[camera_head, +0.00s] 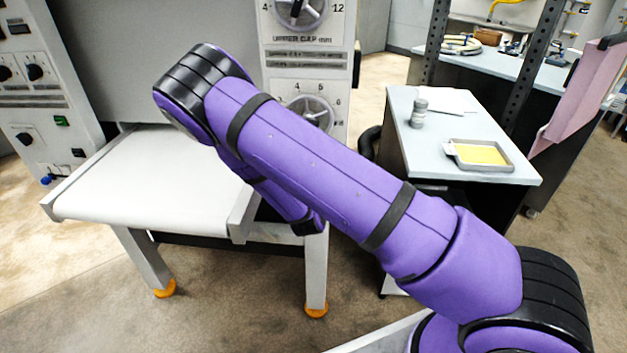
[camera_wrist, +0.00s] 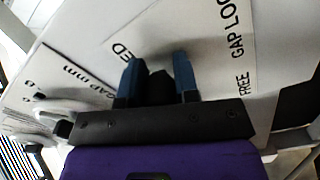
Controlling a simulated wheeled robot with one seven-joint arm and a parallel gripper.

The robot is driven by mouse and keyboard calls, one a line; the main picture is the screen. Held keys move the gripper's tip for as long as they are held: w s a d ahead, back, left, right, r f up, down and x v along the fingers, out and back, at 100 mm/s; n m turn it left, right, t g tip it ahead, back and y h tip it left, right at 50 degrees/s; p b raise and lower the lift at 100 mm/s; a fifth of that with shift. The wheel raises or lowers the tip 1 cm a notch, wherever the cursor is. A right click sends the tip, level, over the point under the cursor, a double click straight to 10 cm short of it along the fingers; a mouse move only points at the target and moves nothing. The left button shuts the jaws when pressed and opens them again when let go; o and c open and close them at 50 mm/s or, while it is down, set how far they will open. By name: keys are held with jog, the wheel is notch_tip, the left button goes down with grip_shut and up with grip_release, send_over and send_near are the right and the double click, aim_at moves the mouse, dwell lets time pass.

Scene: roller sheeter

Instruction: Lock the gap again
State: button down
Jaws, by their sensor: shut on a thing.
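In the wrist view, my gripper (camera_wrist: 157,68) has its two blue fingers on either side of a black lever or knob (camera_wrist: 159,90), and it is shut on it. The black part sits on a white panel (camera_wrist: 210,50) printed "GAP LOC…", with "FREE" on the right and "…ED" on the left of the fingers. The black part's exact angle is hard to tell. In the head view my purple arm hides the gripper and the lock. A gap handwheel (camera_head: 312,112) with a numbered scale shows partly above the arm.
The sheeter's white bed (camera_head: 150,175) lies left of my arm. An upper handwheel (camera_head: 298,8) is on the same column. At right, a side table (camera_head: 455,125) holds a small grey jar (camera_head: 419,112) and a tray with a yellow sheet (camera_head: 480,155). Open floor lies in front.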

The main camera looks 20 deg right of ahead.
jog(key=shift+r+n, duration=0.5)
jog(key=shift+n, duration=0.3)
jog(key=c, duration=0.9)
grip_release()
jog(key=shift+o, duration=0.2)
jog(key=v, duration=1.1)
